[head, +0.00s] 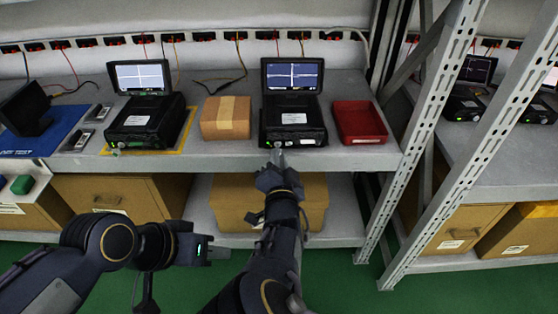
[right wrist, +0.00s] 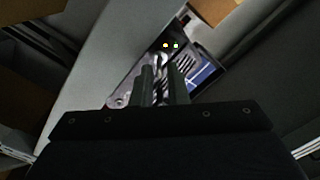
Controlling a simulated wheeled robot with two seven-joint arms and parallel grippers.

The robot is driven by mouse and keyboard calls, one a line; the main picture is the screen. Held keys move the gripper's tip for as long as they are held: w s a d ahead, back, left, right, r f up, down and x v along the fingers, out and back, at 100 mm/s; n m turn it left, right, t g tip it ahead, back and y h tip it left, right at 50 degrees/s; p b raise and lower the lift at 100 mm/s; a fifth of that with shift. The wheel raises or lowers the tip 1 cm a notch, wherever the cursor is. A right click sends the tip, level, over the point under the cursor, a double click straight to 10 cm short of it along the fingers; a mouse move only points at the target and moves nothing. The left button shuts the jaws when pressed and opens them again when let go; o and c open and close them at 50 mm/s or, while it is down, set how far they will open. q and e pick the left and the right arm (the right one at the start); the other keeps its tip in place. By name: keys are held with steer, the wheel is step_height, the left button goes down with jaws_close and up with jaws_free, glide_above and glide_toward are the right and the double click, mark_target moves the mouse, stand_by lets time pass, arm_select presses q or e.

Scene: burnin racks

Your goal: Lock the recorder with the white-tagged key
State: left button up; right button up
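The middle recorder (head: 292,125) is a black box with its lid screen up, showing a trace on dark blue. Its front panel also shows in the right wrist view (right wrist: 190,62). My right gripper (head: 277,157) is at the lower left of that front panel. In the right wrist view its two fingers (right wrist: 162,82) stand close together with a narrow gap. Something pale shows between and beside them; I cannot tell whether it is a held key. No white key tag is clearly visible. My left gripper (head: 222,253) is in front of the lower shelf, away from the recorders, with no object visible in it.
A cardboard box (head: 226,117) and a red tray (head: 359,121) flank the middle recorder. A perforated rack post (head: 440,140) rises at the right. Cardboard boxes sit on the lower shelf.

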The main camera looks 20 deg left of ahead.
steer(key=shift+w+a, duration=0.1)
steer(key=shift+w, duration=0.15)
jaws_close()
